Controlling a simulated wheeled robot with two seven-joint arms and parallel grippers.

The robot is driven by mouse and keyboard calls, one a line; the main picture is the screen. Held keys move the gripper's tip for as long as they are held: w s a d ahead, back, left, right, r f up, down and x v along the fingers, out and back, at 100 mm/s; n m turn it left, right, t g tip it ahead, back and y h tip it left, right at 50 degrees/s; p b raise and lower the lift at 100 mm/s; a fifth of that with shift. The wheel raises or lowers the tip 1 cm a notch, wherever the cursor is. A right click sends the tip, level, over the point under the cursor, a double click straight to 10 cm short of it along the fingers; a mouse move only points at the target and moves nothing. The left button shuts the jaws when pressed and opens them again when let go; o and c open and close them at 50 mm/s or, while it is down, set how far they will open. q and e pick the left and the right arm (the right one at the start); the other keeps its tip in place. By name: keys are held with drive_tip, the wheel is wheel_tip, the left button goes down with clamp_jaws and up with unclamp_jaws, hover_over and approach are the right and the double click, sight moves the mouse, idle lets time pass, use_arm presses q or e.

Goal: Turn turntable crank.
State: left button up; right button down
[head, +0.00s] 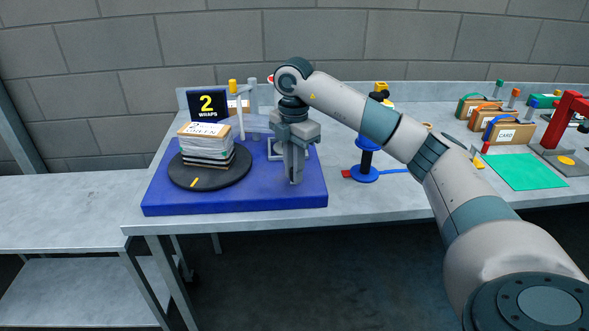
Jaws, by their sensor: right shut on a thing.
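A round black turntable (188,181) sits on the left of a blue base (240,203). A wrapped, stacked load (208,160) with a cardboard top and a paper label stands on it. A yellow mark shows on the turntable's front rim. My right gripper (294,176) points down over the right part of the blue base, right of the turntable. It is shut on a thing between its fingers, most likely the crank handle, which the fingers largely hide. A pale square frame (273,149) shows just left of the gripper. My left gripper is not in view.
A black sign reading "2 WRAPS" (208,105) stands behind the load, near a yellow-topped post (233,87). Right of the base are a blue spool stand (364,174), cardboard boxes (508,134), a green mat (524,171) and a red press (570,115).

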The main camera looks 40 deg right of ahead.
drive_tip(key=c, duration=1.7)
unclamp_jaws()
drive_tip(key=shift+r, duration=0.2)
wheel_tip(320, 180, up, 17)
drive_tip(key=shift+r, duration=0.1)
